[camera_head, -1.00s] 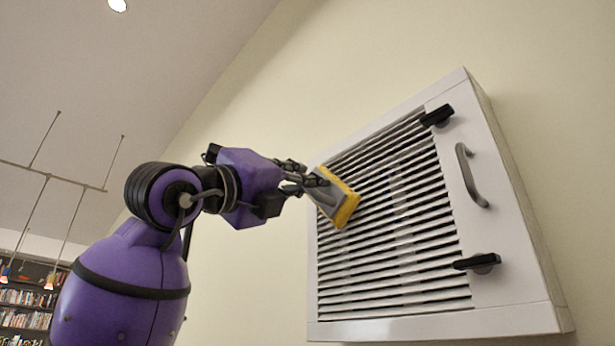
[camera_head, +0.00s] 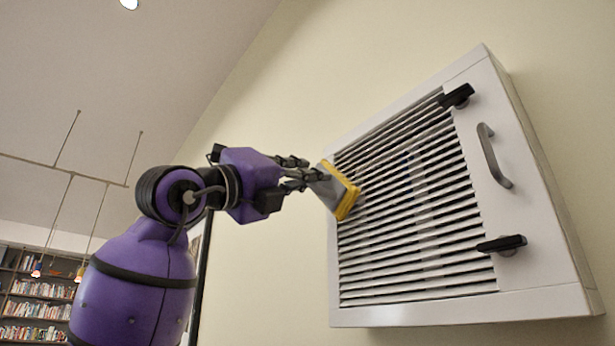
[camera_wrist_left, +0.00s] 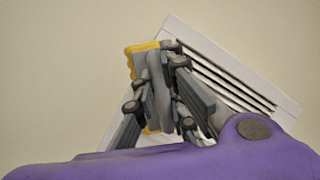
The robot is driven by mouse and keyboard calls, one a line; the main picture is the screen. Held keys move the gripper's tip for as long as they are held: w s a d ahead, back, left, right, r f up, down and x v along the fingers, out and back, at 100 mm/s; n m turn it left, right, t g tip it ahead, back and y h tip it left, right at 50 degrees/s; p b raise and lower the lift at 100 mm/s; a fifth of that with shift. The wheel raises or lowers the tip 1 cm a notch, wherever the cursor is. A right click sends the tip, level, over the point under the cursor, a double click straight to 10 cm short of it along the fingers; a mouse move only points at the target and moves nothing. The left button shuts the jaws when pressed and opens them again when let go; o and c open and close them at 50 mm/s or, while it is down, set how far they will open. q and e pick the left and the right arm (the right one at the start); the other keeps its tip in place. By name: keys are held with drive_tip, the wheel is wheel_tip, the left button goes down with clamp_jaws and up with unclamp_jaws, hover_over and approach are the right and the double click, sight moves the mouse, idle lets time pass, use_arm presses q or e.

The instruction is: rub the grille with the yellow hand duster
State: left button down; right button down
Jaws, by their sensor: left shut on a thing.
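My left gripper (camera_head: 308,177) is shut on the grey handle of the yellow hand duster (camera_head: 346,200). The duster's yellow pad faces the grille (camera_head: 410,205), a white slatted panel in a white box on the wall. The pad overlaps the left edge of the slats in the head view; I cannot tell whether it touches them. In the left wrist view the duster (camera_wrist_left: 143,48) shows yellow beyond the dark fingers (camera_wrist_left: 165,90), with the grille (camera_wrist_left: 235,75) behind to the right. My right gripper is not in view.
The grille's box has a grey handle (camera_head: 494,157) and two black latches, an upper one (camera_head: 457,96) and a lower one (camera_head: 502,244), on its right side. Bookshelves (camera_head: 35,300) stand far off at lower left, below hanging lamps. The wall around the box is bare.

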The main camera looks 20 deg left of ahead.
use_arm(q)
drive_tip(key=shift+s+a, duration=0.85)
drive_tip(key=shift+s, duration=0.25)
drive_tip(key=shift+s+a, duration=0.8)
drive_tip(key=shift+s, duration=0.25)
drive_tip(key=shift+a, duration=0.1)
drive_tip(key=shift+s+a, duration=0.45)
drive_tip(key=shift+s, duration=0.15)
drive_tip(key=shift+s+a, duration=0.4)
drive_tip(key=shift+s, duration=0.2)
